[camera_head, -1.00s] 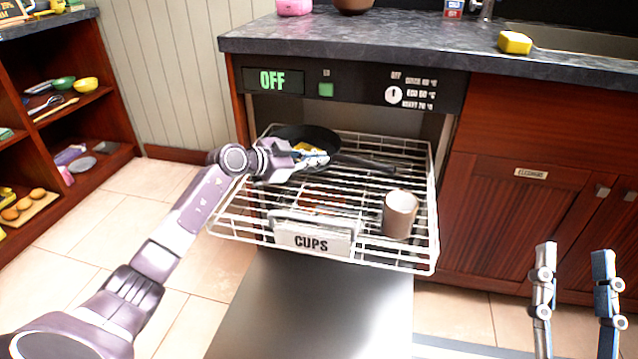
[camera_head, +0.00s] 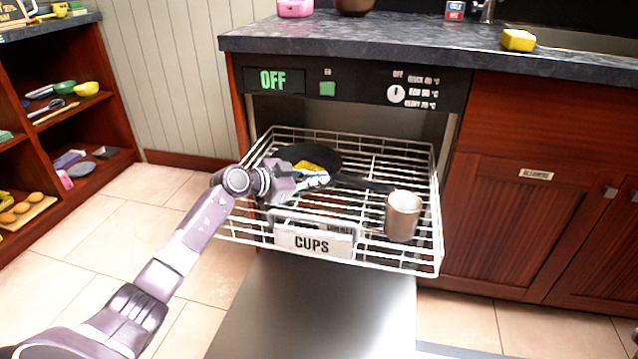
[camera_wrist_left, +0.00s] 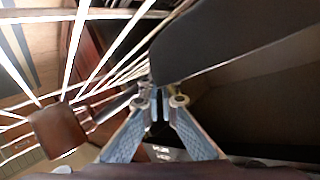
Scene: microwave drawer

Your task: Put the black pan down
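The black pan (camera_head: 300,152) is at the wire dishwasher rack (camera_head: 431,258), its handle (camera_head: 367,184) pointing right toward a brown cup (camera_head: 403,217). My left gripper (camera_head: 322,179) reaches over the rack's left side and is shut on the pan where the handle begins. In the left wrist view the fingertips (camera_wrist_left: 155,98) are close together at the handle, with the dark pan (camera_wrist_left: 195,40) above and the cup (camera_wrist_left: 58,130) at lower left. I cannot tell whether the pan's underside touches the rack wires. My right gripper is out of view.
The pulled-out rack carries a CUPS label (camera_head: 313,243) at its front. The counter (camera_head: 430,43) is above it. A yellow sponge (camera_head: 518,40) lies near the sink. The shelf unit (camera_head: 70,120) stands left. The rack's back right is clear.

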